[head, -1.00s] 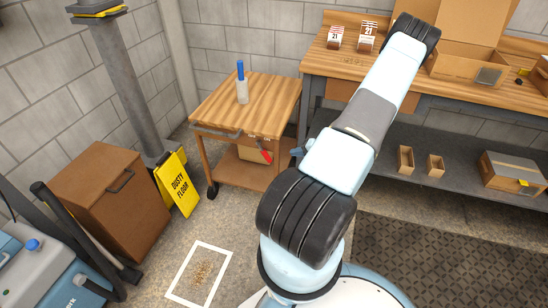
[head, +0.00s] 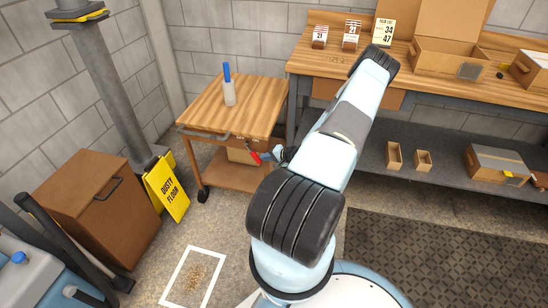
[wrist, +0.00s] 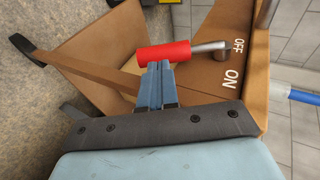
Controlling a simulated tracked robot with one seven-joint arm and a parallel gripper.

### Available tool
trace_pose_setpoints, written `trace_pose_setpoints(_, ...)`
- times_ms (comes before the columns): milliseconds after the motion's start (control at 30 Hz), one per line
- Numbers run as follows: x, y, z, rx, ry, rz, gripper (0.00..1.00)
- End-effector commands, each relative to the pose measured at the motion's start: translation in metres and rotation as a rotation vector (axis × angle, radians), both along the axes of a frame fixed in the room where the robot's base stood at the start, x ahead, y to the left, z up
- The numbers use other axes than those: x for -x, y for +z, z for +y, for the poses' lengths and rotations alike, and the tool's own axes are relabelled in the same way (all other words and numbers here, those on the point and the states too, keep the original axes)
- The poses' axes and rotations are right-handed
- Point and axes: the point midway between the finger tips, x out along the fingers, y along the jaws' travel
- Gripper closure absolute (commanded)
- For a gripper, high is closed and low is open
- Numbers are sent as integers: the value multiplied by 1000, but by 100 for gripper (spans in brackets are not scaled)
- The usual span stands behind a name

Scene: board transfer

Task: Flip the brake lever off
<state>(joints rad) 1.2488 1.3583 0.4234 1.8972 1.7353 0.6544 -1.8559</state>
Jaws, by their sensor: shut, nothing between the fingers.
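The brake lever has a red grip (wrist: 165,55) on a short grey metal rod in the wrist view. Its pivot sits on the brown cart panel (wrist: 240,20) beside the white words OFF and ON. In the head view the red lever (head: 254,157) shows at the near right side of the wooden cart (head: 235,105). My gripper (wrist: 157,68) is shut and empty. Its blue fingertips are right at the red grip's lower edge in the wrist view; I cannot tell whether they touch. In the head view my gripper (head: 267,156) is just right of the lever.
The workbench (head: 330,65) with boxes is at the back right. A yellow floor sign (head: 167,187) and a brown cabinet (head: 95,205) stand left. Open floor lies in front of the cart.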

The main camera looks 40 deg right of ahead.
Motion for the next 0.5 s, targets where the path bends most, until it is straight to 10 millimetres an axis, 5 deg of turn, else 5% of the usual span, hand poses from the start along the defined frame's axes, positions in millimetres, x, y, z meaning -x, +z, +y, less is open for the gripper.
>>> trace_pose_setpoints(500,-17,-10,6,1,0,-1,100)
